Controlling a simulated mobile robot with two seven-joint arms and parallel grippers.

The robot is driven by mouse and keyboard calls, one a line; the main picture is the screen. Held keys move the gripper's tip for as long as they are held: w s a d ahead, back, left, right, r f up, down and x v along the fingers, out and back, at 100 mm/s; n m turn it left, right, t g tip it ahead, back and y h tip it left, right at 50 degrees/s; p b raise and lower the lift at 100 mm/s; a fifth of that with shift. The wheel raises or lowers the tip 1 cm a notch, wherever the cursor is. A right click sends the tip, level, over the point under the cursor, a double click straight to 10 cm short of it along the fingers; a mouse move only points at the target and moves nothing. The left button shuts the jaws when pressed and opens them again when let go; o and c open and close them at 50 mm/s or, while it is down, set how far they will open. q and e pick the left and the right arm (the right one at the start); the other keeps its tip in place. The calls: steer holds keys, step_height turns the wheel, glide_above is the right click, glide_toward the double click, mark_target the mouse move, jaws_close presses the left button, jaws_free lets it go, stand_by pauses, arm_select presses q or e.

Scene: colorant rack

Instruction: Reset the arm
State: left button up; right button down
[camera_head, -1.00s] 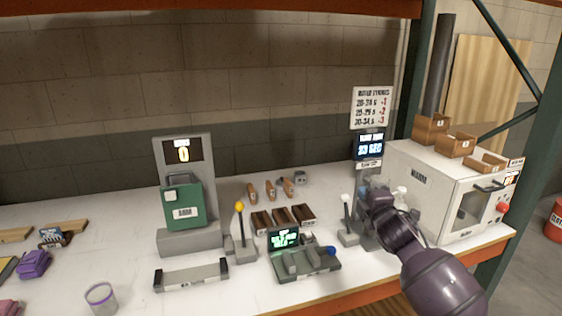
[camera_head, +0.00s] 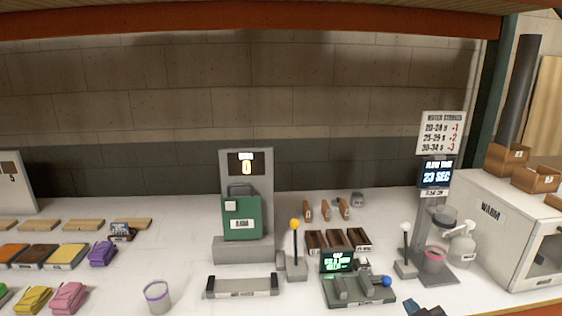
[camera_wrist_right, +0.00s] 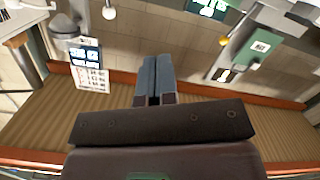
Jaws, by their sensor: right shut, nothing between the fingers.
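My right gripper (camera_head: 424,308) shows only as dark blue fingertips at the bottom edge of the head view, in front of the flow-time stand. In the right wrist view its two blue-grey fingers (camera_wrist_right: 156,78) lie side by side, shut and empty. They touch nothing there. The rest of the right arm is out of the head view. My left gripper is not in view.
The flow-time stand (camera_head: 437,215) holds a pink-rimmed cup (camera_head: 433,259). The white warmer (camera_head: 504,235) stands at right. A green device (camera_head: 350,286) and levers sit mid-bench. A green canister (camera_head: 241,216), an open cup (camera_head: 157,297) and coloured packets lie further left.

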steer(key=s+f+m+g, duration=0.2)
steer(key=s+f, duration=0.6)
steer(key=s, duration=0.3)
steer(key=s+a+f+m+g+h, duration=0.1)
steer(key=s+f+m+g, duration=0.1)
steer(key=s+f, duration=0.6)
steer(key=s, duration=0.4)
steer(key=shift+a+f+m+g, duration=0.2)
steer(key=shift+f+m+g, duration=0.05)
steer(key=shift+m+g, duration=0.05)
